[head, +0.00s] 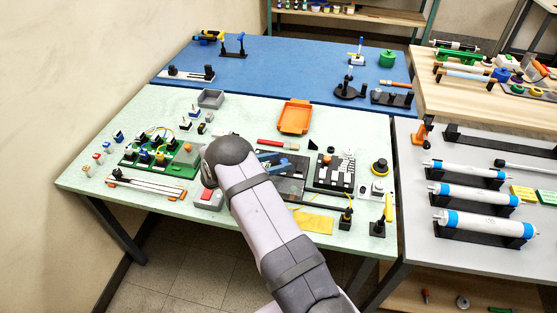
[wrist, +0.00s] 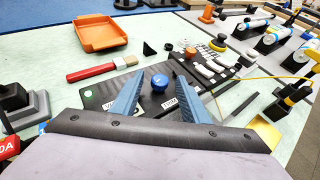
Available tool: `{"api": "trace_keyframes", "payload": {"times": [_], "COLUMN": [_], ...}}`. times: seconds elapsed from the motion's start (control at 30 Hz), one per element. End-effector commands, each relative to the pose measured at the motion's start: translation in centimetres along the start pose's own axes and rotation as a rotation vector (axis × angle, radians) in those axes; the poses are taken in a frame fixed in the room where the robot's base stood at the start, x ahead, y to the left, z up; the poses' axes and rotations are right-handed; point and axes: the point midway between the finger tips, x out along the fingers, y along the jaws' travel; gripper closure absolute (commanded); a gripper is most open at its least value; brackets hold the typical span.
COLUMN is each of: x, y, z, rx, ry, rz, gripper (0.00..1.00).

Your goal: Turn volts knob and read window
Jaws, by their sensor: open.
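A blue knob (wrist: 159,82) stands on a dark panel (wrist: 150,105) in the wrist view. White labels (wrist: 170,103) lie in front of the knob, their lettering too small to read surely. A small green round spot (wrist: 88,93) shows at the panel's left; I cannot tell whether it is the window. My gripper (wrist: 160,90) is open, its two blue-grey fingers apart, with the knob appearing between their tips. I cannot tell whether they touch it. In the head view my gripper (head: 272,160) is over the panel (head: 292,185), and my arm hides part of it.
An orange tray (wrist: 102,34) and a red-handled brush (wrist: 97,70) lie beyond the panel. A board with white blocks (head: 333,172) stands to its right. A green board with wires (head: 160,155) and a grey box with a red top (head: 207,195) are left of my arm.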

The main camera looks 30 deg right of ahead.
Motion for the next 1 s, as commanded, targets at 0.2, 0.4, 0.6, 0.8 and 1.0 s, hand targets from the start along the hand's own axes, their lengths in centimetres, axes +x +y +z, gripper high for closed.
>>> {"api": "trace_keyframes", "payload": {"times": [0.2,0.4,0.6,0.8,1.0], "x": [0.48,0.45,0.43,0.65,0.81], "y": [-0.06,-0.05,-0.05,0.19,0.54], "z": [-0.06,-0.05,-0.04,-0.27,-0.44], "rx": [0.0,-0.001,-0.001,0.017,0.061], "ry": [0.0,0.0,0.0,-0.007,-0.01], "rz": [-0.001,-0.001,-0.001,-0.032,-0.129], "gripper": [0.59,0.73,1.0,1.0,1.0]}}
